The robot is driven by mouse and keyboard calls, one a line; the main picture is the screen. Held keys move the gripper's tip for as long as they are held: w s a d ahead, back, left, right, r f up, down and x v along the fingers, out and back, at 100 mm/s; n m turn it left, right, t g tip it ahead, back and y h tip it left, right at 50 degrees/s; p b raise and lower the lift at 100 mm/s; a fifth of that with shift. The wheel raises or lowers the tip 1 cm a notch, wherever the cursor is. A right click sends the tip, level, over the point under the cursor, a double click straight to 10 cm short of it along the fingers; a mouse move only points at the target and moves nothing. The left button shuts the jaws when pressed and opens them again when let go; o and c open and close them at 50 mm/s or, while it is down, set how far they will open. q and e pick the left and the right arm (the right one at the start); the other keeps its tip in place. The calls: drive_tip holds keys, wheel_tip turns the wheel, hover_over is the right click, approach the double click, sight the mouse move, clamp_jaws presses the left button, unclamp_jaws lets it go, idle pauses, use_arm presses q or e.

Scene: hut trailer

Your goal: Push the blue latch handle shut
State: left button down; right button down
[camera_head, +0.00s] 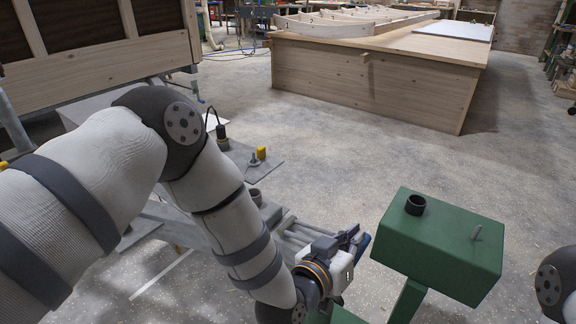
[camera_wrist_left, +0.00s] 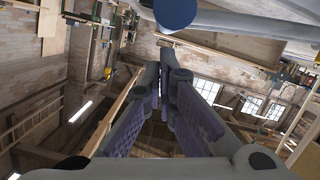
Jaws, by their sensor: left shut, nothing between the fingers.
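The blue latch handle shows in the left wrist view as a round blue end (camera_wrist_left: 175,12) at the top edge, beside a grey bar (camera_wrist_left: 250,22). It lies just beyond and above my left fingertips. Whether they touch it, I cannot tell. My left gripper (camera_head: 355,240) is low in the middle of the head view, by the grey trailer frame (camera_head: 290,232). Its fingers are shut and empty, and they come together in the left wrist view (camera_wrist_left: 166,62). In the head view I cannot clearly separate the handle from the gripper's dark blue parts. My right gripper is out of view.
A green stand (camera_head: 440,245) with a black cup-like fitting (camera_head: 415,204) and a short pin is close to the right of my left gripper. A wooden hut wall (camera_head: 100,65) rises at the left. A large wooden bench (camera_head: 370,85) stands behind.

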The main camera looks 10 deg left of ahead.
use_arm(q)
drive_tip(key=shift+s+d+f, duration=0.1)
drive_tip(key=shift+d+f, duration=0.05)
drive_tip(key=shift+f, duration=0.25)
drive_tip(key=shift+s+d+f, duration=0.1)
drive_tip(key=shift+d+f, duration=0.05)
drive_tip(key=shift+f, duration=0.25)
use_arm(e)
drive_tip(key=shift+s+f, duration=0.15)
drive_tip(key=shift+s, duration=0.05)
use_arm(q)
drive_tip(key=shift+s+f, duration=0.1)
drive_tip(key=shift+f, duration=0.05)
